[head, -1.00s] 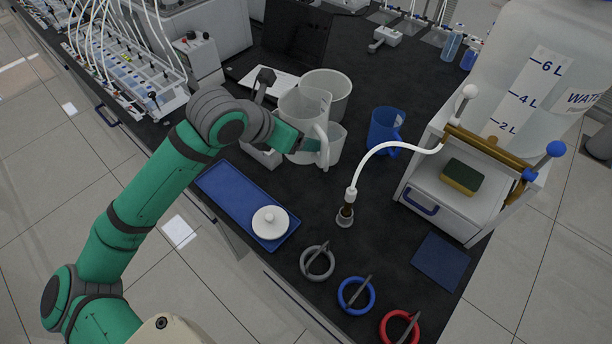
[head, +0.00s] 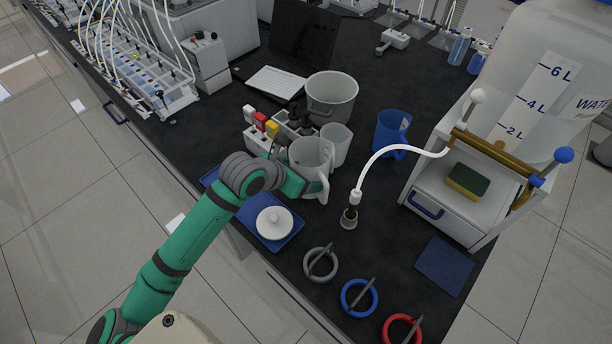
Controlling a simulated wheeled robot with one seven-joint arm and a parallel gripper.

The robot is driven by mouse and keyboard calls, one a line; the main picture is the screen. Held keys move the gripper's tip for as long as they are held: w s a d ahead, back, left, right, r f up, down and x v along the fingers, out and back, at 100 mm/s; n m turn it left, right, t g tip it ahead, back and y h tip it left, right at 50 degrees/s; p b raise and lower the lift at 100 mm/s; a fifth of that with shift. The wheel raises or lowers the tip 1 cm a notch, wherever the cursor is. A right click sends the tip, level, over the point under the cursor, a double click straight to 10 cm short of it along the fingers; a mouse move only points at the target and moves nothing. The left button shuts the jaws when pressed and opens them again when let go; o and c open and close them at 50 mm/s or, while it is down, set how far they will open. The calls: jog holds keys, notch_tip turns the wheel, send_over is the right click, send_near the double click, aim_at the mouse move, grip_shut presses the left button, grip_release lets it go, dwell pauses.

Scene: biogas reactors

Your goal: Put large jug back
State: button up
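The large jug (head: 309,154) is whitish and translucent, with a handle on its right front side. It is upright on or just above the black bench; I cannot tell if its base touches. My gripper (head: 312,188) is at the jug's handle side and appears shut on it; the fingers are partly hidden. A smaller translucent jug (head: 338,145) stands close behind to the right. A blue jug (head: 391,132) stands farther right.
A grey-white bucket (head: 332,94) and a rack with coloured-topped items (head: 262,124) stand behind. A blue tray (head: 286,239) with a white lid (head: 274,222) lies in front. A hose nozzle (head: 349,214) stands to the right. Rings (head: 320,264) line the front edge.

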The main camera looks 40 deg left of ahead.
jog(key=shift+f, duration=0.55)
jog(key=o, duration=2.1)
jog(key=shift+f, duration=0.1)
jog(key=v, duration=1.2)
jog(key=shift+d, duration=0.1)
jog(key=shift+w, duration=0.1)
